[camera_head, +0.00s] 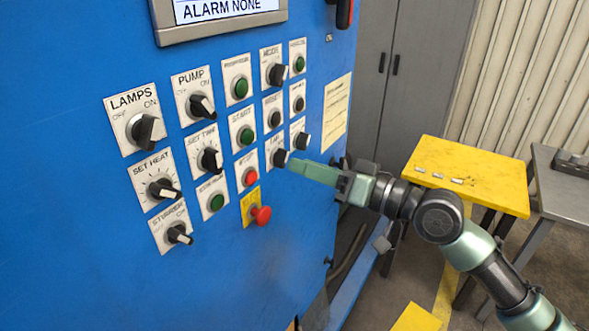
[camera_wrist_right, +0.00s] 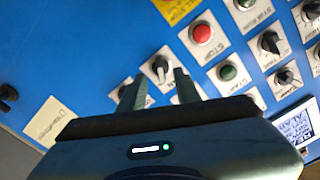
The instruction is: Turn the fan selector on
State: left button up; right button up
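The fan selector (camera_head: 280,158) is a black knob with a pale pointer on a white plate, low on the blue panel. Its label is partly readable in the head view. In the right wrist view the knob (camera_wrist_right: 160,67) shows between and just beyond my fingertips. My right gripper (camera_head: 293,164) reaches in from the right with its green fingers pointing at this knob. In the wrist view the two fingers (camera_wrist_right: 160,78) stand apart, one on each side of the knob. I cannot tell whether they touch it. My left gripper is not in view.
Other knobs and buttons sit close around, including a red stop button (camera_head: 250,177) and a red mushroom button (camera_head: 261,215) on a yellow plate. A yellow table (camera_head: 470,172) and a grey table (camera_head: 565,195) stand at the right. A grey cabinet (camera_head: 425,60) is behind.

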jog(key=b+v, duration=0.1)
jog(key=v, duration=0.3)
